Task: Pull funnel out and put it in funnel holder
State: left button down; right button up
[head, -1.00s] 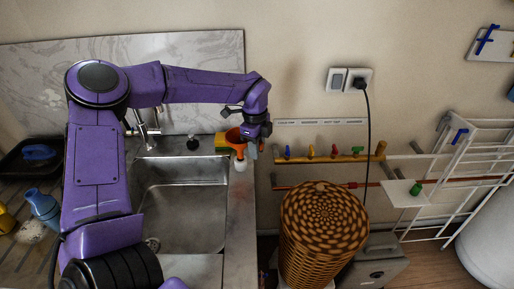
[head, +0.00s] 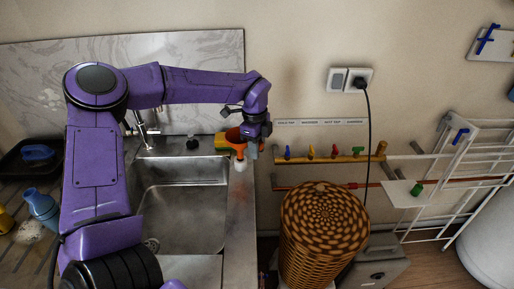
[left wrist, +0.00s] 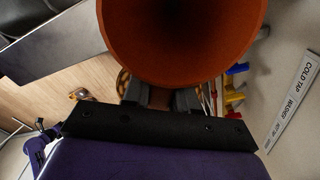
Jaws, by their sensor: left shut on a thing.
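The orange funnel (head: 233,135) is at the right rear corner of the sink, in front of the wall. In the left wrist view its wide round mouth (left wrist: 180,40) fills the top middle, facing the camera. My left gripper (left wrist: 160,98) is shut on the funnel's narrow part below the cone. In the head view the left gripper (head: 251,150) partly covers the funnel. A small white bottle-like thing (head: 240,165) shows just below the funnel; whether they touch is unclear. I cannot make out a funnel holder for certain.
A steel sink (head: 185,205) lies left of the gripper. A green and yellow thing (head: 221,141) sits beside the funnel. Pipes with coloured taps (head: 335,154) run along the wall at right. A wicker basket (head: 325,225) and a white rack (head: 465,165) stand at right.

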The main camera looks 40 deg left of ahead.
pick_arm(q)
jog(key=shift+f+b, duration=1.8)
jog(key=shift+f, duration=0.3)
jog(key=c, duration=0.8)
grip_release()
jog(key=shift+r, duration=0.15)
jog(key=r, duration=0.3)
jog(key=r+b, duration=0.1)
jog(key=r, duration=0.6)
jog(key=shift+a+r+b, duration=0.2)
jog(key=shift+a+b, duration=0.05)
jog(key=shift+b, duration=0.05)
jog(key=shift+f, duration=0.1)
